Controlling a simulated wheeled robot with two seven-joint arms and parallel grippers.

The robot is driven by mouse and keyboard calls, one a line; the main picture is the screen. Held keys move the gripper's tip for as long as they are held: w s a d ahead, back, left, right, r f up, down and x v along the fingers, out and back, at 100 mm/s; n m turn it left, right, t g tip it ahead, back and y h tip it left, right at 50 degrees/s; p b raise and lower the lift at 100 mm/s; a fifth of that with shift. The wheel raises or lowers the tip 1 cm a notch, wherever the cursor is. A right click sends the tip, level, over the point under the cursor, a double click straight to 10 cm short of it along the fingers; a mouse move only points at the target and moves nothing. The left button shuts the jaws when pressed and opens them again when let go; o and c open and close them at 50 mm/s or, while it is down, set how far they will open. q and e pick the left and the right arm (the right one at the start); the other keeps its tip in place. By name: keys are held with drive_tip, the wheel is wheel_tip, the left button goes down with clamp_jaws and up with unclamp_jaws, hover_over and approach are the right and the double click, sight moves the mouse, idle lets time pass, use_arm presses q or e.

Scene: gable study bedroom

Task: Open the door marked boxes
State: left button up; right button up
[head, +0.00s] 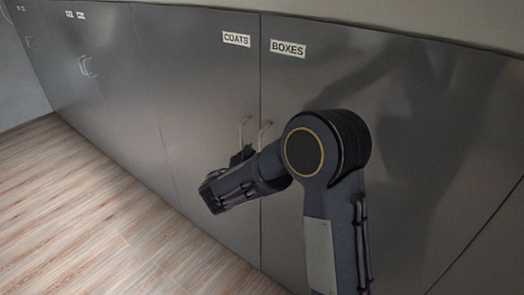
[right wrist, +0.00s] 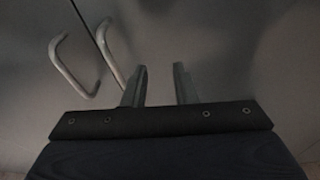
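The door marked BOXES (head: 390,110) is a grey metal panel, closed, right of a vertical seam, with its white label (head: 288,48) near the top. Its bar handle (head: 264,134) stands just right of the seam and also shows in the right wrist view (right wrist: 109,50). My right gripper (right wrist: 160,67) is open and empty, its fingers pointing at the door. The handle lies left of the left finger, with its lower end close to it; whether they touch I cannot tell. In the head view my right wrist hides most of the gripper. My left gripper is not in view.
The closed COATS door (head: 190,90) is directly left, with its own handle (head: 242,130) close beside the BOXES handle; it also shows in the right wrist view (right wrist: 66,68). More closed doors with handles (head: 87,66) run left. The wooden floor (head: 90,210) in front is clear.

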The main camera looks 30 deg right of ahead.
sight(260, 142)
drive_tip(key=w+a+n+t, duration=0.3)
drive_tip(key=w, duration=0.2)
drive_tip(key=shift+h, duration=0.3)
drive_tip(key=x, duration=0.7)
drive_tip(key=shift+d+f, duration=0.1)
drive_tip(key=shift+f, duration=0.05)
clamp_jaws()
